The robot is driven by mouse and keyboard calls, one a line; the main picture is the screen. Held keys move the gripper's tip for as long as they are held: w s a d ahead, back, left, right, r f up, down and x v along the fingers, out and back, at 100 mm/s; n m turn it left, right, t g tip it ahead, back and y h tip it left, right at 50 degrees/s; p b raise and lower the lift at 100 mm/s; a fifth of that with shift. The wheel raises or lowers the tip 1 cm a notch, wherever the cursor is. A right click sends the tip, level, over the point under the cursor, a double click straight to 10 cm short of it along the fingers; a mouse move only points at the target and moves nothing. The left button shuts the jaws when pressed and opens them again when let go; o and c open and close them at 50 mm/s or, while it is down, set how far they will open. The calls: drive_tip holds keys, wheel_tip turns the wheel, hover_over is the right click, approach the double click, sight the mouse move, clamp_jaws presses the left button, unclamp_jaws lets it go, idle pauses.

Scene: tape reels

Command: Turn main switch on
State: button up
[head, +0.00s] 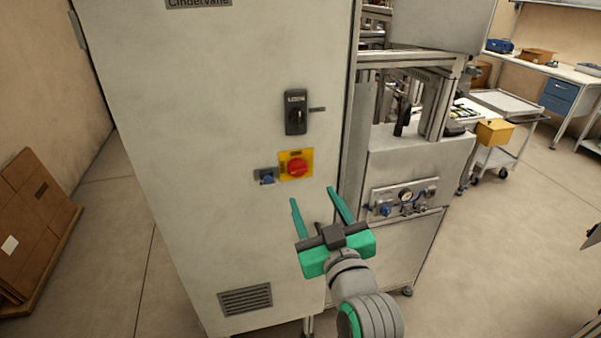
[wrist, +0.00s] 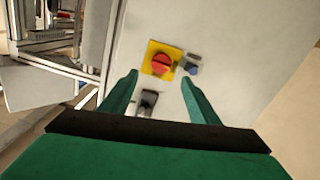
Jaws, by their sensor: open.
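The main switch is most likely the red rotary knob (head: 298,168) on a yellow plate (head: 284,174), on the front of a tall pale cabinet (head: 200,120). In the wrist view the red knob (wrist: 161,64) shows ahead, between and beyond the fingertips, with a bar across it. My gripper (head: 313,194) is open and empty, its green fingers pointing toward the cabinet just below the yellow plate. It appears apart from the knob. In the wrist view the gripper's two fingers (wrist: 160,80) stand wide apart. Nothing hides the knob.
A small blue switch (head: 267,177) sits left of the yellow plate. A dark handle lock (head: 296,112) is above it. A vent (head: 245,299) is low on the cabinet. A machine with a gauge panel (head: 404,199) stands at right. Open floor lies to the right.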

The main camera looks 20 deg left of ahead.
sight(299, 171)
drive_tip(key=x, duration=1.1)
drive_tip(key=shift+s+a+r, duration=0.15)
drive_tip(key=shift+a+r, duration=0.05)
drive_tip(key=shift+r, duration=0.15)
drive_tip(key=shift+c, duration=0.5)
drive_tip(key=c, duration=0.9)
